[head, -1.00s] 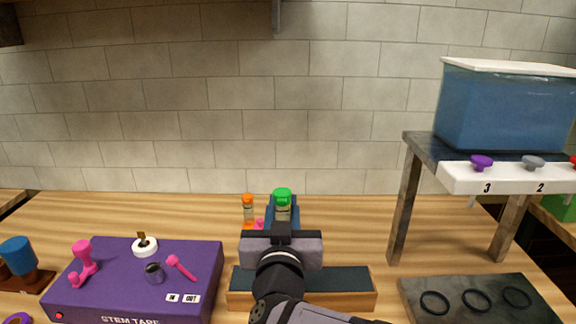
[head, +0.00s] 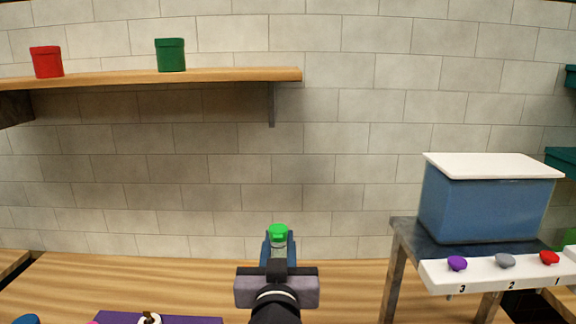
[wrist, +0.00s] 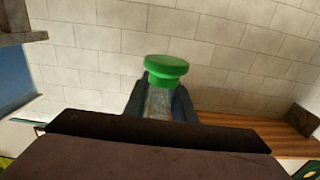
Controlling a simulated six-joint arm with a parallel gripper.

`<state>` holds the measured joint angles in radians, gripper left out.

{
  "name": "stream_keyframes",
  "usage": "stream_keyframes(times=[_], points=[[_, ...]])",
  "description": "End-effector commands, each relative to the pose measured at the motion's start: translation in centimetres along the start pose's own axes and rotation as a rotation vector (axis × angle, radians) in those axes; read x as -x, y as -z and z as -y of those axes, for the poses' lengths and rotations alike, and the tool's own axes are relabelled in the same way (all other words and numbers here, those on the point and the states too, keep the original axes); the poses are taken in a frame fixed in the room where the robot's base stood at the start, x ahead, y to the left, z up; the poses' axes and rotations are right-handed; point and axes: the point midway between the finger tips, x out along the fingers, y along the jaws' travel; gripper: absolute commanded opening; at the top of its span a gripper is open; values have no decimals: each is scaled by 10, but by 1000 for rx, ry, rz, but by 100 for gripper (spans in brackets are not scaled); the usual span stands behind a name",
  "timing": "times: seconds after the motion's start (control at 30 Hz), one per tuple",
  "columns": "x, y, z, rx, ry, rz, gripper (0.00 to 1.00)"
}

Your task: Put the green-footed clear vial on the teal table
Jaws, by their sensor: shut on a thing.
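My gripper (head: 278,250) is shut on the clear vial with the green end (head: 278,231). In the head view the vial is above the wooden counter, against the tiled wall. In the wrist view its green disc end (wrist: 166,70) points up and the clear body sits between my blue fingers (wrist: 180,105); its lower part is hidden behind the gripper body. No teal table can be made out for certain; teal pieces (head: 562,163) show at the right edge of the head view.
A blue tank with a white lid (head: 488,200) stands on a grey stand at the right, with a white knob panel (head: 490,270) in front. A wooden shelf (head: 200,75) holds a red pot (head: 46,62) and a green pot (head: 171,55). A purple box (head: 150,319) is at the bottom left.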

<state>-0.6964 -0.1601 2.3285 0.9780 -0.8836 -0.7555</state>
Motion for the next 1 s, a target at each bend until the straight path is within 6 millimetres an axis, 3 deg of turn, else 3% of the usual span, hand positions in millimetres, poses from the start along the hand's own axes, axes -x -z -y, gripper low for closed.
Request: stream_keyframes(times=[0.63,0.77,1.0], points=[[0,-3,0,-1,0,-3,0],[0,-14,0,-1,0,-3,0],[0,-52,0,-1,0,-3,0]])
